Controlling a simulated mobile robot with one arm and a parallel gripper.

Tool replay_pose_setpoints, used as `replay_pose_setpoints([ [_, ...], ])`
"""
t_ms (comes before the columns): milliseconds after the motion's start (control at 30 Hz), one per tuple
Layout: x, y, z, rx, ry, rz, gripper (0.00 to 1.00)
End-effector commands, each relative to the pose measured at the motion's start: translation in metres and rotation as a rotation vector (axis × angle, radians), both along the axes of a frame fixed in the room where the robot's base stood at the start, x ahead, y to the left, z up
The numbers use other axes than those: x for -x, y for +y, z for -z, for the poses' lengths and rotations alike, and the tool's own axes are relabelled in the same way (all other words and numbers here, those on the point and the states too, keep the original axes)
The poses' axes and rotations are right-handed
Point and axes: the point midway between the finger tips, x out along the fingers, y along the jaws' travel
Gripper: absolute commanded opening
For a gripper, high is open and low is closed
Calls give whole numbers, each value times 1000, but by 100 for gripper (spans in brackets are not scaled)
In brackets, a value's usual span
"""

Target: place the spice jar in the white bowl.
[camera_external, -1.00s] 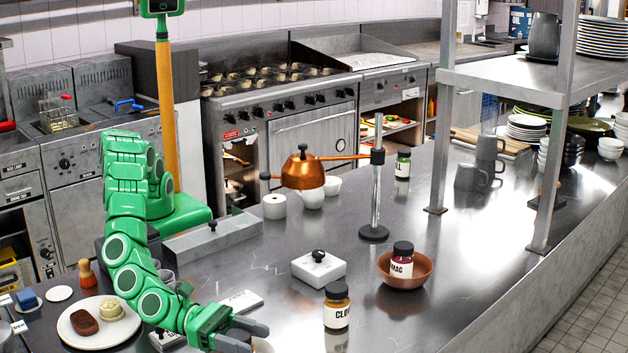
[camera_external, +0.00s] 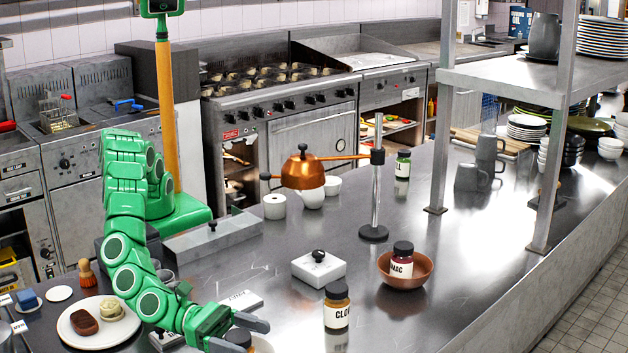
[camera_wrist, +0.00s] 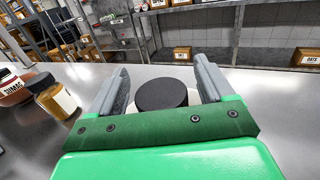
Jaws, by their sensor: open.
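My gripper (camera_external: 254,338) is open near the front edge of the steel counter. In the wrist view a jar's round black lid (camera_wrist: 161,94) lies between my fingers (camera_wrist: 161,76), with gaps beside it. Its label is hidden. Other spice jars stand on the counter: a clove jar (camera_external: 337,306) to the right of my gripper, a sumac jar (camera_external: 402,262) in a copper bowl (camera_external: 412,279), and a green jar (camera_external: 403,164) farther back. A white bowl (camera_external: 311,199) stands partly hidden under the copper lamp; whether it is the task's bowl I cannot tell.
A white box with a black knob (camera_external: 318,269) and the lamp stand (camera_external: 374,232) occupy mid-counter. A long steel container (camera_external: 212,238) and a food plate (camera_external: 78,334) are near my arm. Shelf posts (camera_external: 553,170) rise at right. Counter right of the copper bowl is clear.

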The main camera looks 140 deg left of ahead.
Motion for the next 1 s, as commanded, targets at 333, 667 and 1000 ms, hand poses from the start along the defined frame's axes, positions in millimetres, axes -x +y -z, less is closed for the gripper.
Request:
replay_pose_setpoints([
  [333, 40, -18, 0, 2, 1, 2, 81],
  [667, 85, -36, -1, 1, -2, 1, 81],
  [1000, 107, -45, 0, 0, 1, 2, 81],
])
